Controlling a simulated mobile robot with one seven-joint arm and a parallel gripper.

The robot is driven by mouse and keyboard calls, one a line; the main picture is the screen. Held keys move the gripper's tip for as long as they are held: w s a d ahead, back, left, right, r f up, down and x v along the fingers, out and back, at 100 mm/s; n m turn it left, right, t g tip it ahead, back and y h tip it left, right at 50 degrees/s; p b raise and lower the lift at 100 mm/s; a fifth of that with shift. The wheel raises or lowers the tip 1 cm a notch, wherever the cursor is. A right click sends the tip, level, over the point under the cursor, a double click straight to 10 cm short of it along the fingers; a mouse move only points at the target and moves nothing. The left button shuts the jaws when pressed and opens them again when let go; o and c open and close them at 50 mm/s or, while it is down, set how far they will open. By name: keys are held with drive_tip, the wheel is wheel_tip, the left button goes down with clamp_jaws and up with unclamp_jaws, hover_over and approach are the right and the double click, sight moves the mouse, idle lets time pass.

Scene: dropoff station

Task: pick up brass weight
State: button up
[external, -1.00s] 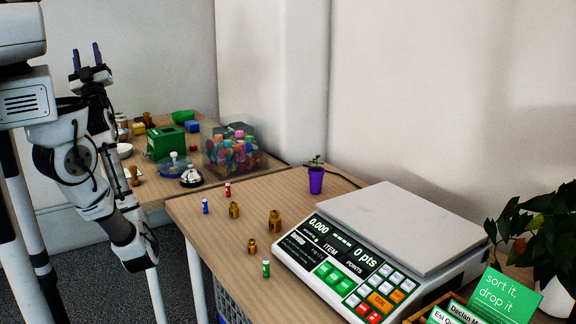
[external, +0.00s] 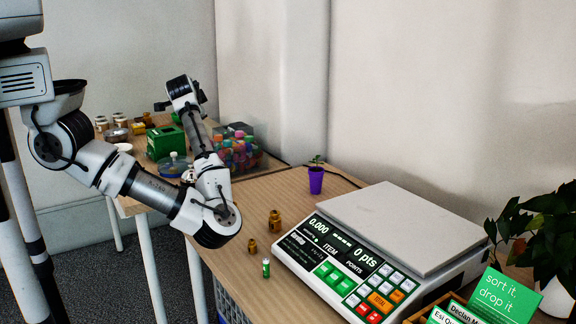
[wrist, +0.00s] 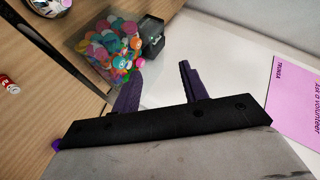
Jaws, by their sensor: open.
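Two brass weights show on the near table in the external view: a larger one (external: 274,221) left of the scale and a smaller one (external: 252,247) in front of it. A third brass weight, seen there earlier, is hidden behind my arm. My gripper (wrist: 159,85) is open and empty in the wrist view, its two dark purple fingers apart. No brass weight shows in the wrist view. In the external view the fingers are not clearly visible; my wrist is raised near the back table, well away from the visible weights.
A scale (external: 400,230) fills the table's right side. A green battery (external: 266,268) stands near the weights, and a purple plant pot (external: 315,180) at the back. A clear bin of colourful caps (wrist: 112,50) and a red battery (wrist: 9,85) show in the wrist view.

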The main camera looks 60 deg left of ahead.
drive_tip(key=w+d+f+m+h, duration=0.2)
drive_tip(key=d+f, duration=0.1)
drive_tip(key=d, duration=0.4)
drive_tip(key=w+d+f+m+h, duration=0.2)
drive_tip(key=d+h, duration=0.1)
drive_tip(key=d, duration=0.3)
drive_tip(key=m+g+h+b, duration=0.2)
drive_tip(key=m+g+h, duration=0.4)
drive_tip(key=m, duration=0.2)
hover_over(251, 240)
drive_tip(key=f, duration=1.1)
drive_tip(key=shift+s+f, duration=0.2)
drive_tip(key=shift+f, duration=0.05)
drive_tip(key=shift+w+f+b, duration=0.15)
drive_tip(key=shift+f+b, duration=0.05)
drive_tip(key=shift+f, duration=1.4)
drive_tip(key=shift+w+f+b, duration=0.1)
drive_tip(key=shift+f+b, duration=0.05)
drive_tip(key=shift+f, duration=1.4)
clamp_jaws()
